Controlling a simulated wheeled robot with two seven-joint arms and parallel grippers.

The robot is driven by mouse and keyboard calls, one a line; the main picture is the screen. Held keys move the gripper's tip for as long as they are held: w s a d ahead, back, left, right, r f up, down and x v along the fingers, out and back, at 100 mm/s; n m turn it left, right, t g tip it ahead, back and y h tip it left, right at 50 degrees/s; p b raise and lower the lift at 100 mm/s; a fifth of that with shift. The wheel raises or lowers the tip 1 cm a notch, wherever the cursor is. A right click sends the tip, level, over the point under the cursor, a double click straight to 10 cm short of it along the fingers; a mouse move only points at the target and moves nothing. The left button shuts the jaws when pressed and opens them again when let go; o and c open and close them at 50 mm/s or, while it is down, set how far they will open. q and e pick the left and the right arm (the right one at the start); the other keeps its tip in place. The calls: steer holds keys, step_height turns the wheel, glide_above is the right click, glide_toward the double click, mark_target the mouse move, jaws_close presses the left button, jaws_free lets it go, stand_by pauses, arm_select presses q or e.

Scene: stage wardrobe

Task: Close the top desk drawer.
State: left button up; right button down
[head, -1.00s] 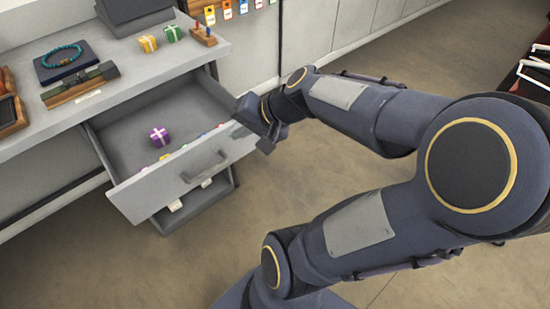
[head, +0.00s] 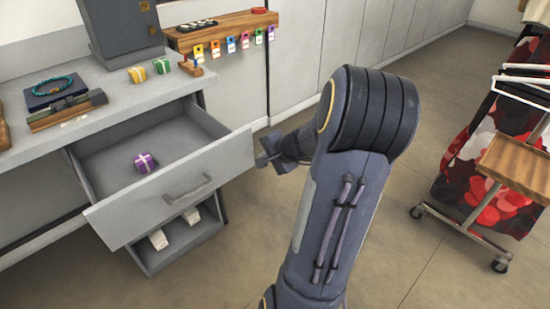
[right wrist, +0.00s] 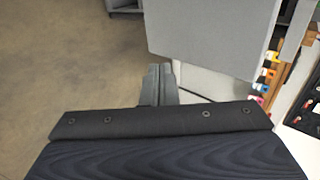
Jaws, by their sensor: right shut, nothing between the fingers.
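The top desk drawer (head: 168,192) is pulled well out from the grey desk (head: 150,100). Its front has a bar handle (head: 188,190), and a small purple gift box (head: 144,162) lies inside. My right gripper (head: 262,158) is shut and empty, beside the right end of the drawer front. I cannot tell whether it touches the drawer. In the right wrist view the shut fingers (right wrist: 158,85) point away from the camera, next to a large grey panel (right wrist: 210,40) that appears to be the drawer front. My left gripper is not in view.
Below, a lower compartment (head: 180,255) stands open with white boxes in it. A wheeled clothes rack (head: 455,232) stands at right. The floor between is clear.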

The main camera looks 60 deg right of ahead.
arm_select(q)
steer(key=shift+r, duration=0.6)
arm_select(e)
steer(key=shift+w+d+r, duration=0.1)
steer(key=shift+w+d, duration=0.1)
steer(key=shift+w, duration=0.6)
steer(key=shift+w+d+r, duration=0.1)
steer(key=shift+w+d, duration=0.05)
steer(key=shift+w, duration=0.6)
arm_select(q)
steer(key=shift+p, duration=0.3)
arm_select(e)
steer(key=shift+w, duration=0.1)
